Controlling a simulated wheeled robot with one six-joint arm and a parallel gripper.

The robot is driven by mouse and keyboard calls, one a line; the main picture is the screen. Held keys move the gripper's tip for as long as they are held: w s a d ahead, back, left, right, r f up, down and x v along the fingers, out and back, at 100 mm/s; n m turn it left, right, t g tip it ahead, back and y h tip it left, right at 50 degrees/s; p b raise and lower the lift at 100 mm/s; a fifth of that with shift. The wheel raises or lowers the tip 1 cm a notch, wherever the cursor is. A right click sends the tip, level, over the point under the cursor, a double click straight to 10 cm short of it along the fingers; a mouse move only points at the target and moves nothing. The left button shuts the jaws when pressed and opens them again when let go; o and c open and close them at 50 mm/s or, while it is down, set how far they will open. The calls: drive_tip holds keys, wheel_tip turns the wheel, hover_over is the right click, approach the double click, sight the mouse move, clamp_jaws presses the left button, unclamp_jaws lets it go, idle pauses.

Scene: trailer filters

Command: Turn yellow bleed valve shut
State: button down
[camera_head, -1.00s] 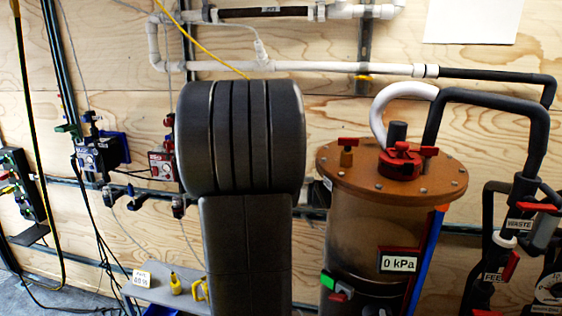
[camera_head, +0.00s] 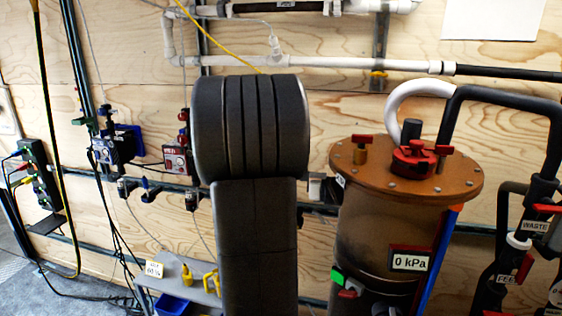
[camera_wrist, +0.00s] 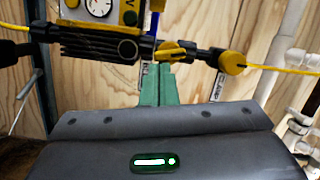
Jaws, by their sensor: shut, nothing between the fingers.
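In the wrist view, a yellow valve handle (camera_wrist: 172,52) sits on a dark horizontal pipe, lying roughly along it with a slight tilt. I take it for the yellow bleed valve. My gripper (camera_wrist: 160,70) has green fingers, closed together and empty. Its tips are just below the handle in the picture, and whether they touch it I cannot tell. A round yellow fitting (camera_wrist: 232,63) is to the right, with a yellow line leaving it. A yellow gauge box (camera_wrist: 100,10) is at the upper left. In the head view my arm hides the gripper, and I cannot make out the valve.
In the head view, a brown-lidded tank (camera_head: 405,178) reading 0 kPa stands right of my arm. A grey shelf (camera_head: 205,298) with small yellow items is low on the left. White pipes (camera_wrist: 290,60) run close on the right in the wrist view.

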drive_tip(key=m+b, duration=0.1)
drive_tip(key=b, duration=0.2)
drive_tip(key=f+m+b, duration=0.1)
drive_tip(key=b, duration=0.3)
drive_tip(key=shift+a+m+t, duration=0.25)
drive_tip(key=shift+m+t, duration=0.05)
drive_tip(key=shift+m, duration=0.1)
drive_tip(key=shift+r, duration=0.15)
drive_tip(key=shift+b, duration=0.4)
